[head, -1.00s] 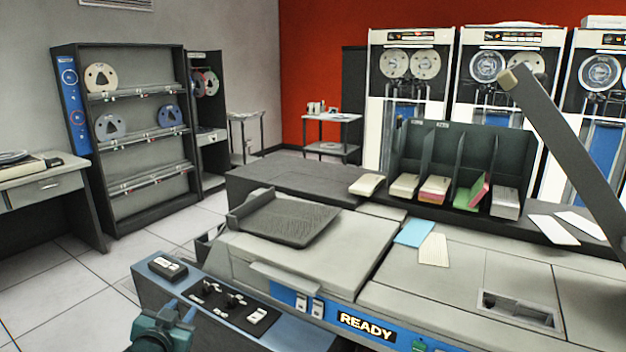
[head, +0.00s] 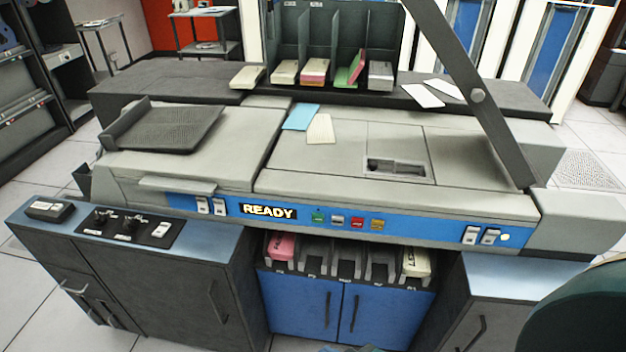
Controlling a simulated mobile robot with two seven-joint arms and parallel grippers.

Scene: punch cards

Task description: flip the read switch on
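The card machine (head: 230,165) has a blue front strip with a lit READY sign (head: 269,211). A white rocker (head: 161,229) is also on the black control panel (head: 143,236) at the left, beside two dark knobs. The labels are too small to read, so I cannot tell which is the read switch or how it is set. Neither gripper can be made out. A large dark teal part of mine fills the lower right corner.
Coloured buttons (head: 357,223) line the strip. Pockets below hold a pink stack (head: 282,246) and a cream stack (head: 416,262). A dark slanted bar (head: 478,95) crosses the right side. A card rack (head: 335,45) stands behind. A small dark box (head: 49,210) lies at left.

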